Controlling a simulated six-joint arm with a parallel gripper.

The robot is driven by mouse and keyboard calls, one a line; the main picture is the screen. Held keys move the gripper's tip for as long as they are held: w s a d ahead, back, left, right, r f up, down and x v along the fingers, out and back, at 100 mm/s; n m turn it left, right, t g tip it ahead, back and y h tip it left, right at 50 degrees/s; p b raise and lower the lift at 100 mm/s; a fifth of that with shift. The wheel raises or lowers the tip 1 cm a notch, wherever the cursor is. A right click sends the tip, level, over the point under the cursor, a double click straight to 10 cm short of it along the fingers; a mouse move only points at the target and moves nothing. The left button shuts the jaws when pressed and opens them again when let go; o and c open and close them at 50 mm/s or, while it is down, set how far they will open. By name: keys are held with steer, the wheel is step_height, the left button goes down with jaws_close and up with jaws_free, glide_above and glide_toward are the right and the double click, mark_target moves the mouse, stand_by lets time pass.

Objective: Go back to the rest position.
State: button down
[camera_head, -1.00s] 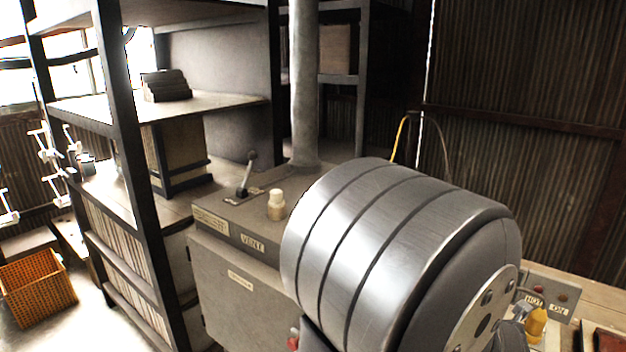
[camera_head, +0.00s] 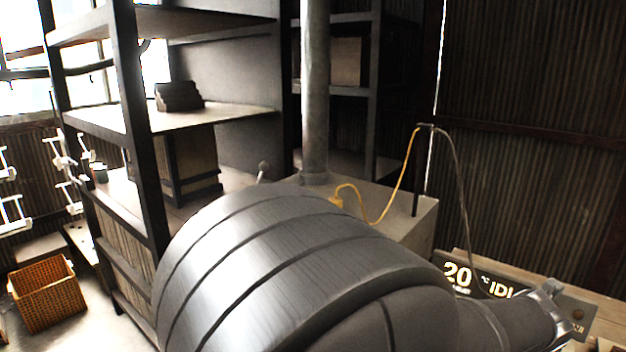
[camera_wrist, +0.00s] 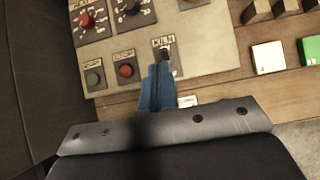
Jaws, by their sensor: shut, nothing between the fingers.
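My gripper (camera_wrist: 158,84) shows in the wrist view as two blue fingers pressed together, with nothing between them. Its tips are in front of a beige control panel (camera_wrist: 205,50), over or close to a small switch plate (camera_wrist: 165,50); I cannot tell if they touch it. To the left on the panel are a red button (camera_wrist: 125,70) and a green button (camera_wrist: 93,78). In the head view my large grey arm fills the lower middle, and the gripper's fingers are not visible there.
A yellow cable (camera_head: 400,185) hangs behind my arm. A shelf rack (camera_head: 190,120) stands left of centre, an orange basket (camera_head: 45,295) on the floor. White and green blocks (camera_wrist: 268,57) lie right of the panel.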

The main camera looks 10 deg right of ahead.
steer(key=f, duration=0.8)
steer(key=shift+w+d, duration=0.4)
steer(key=shift+f, duration=0.25)
steer(key=s+a+f, duration=0.2)
steer(key=f, duration=0.1)
steer(key=s+a+f, duration=0.1)
steer(key=shift+s+a+f, duration=0.1)
steer(key=shift+f, duration=0.3)
steer(key=v, duration=1)
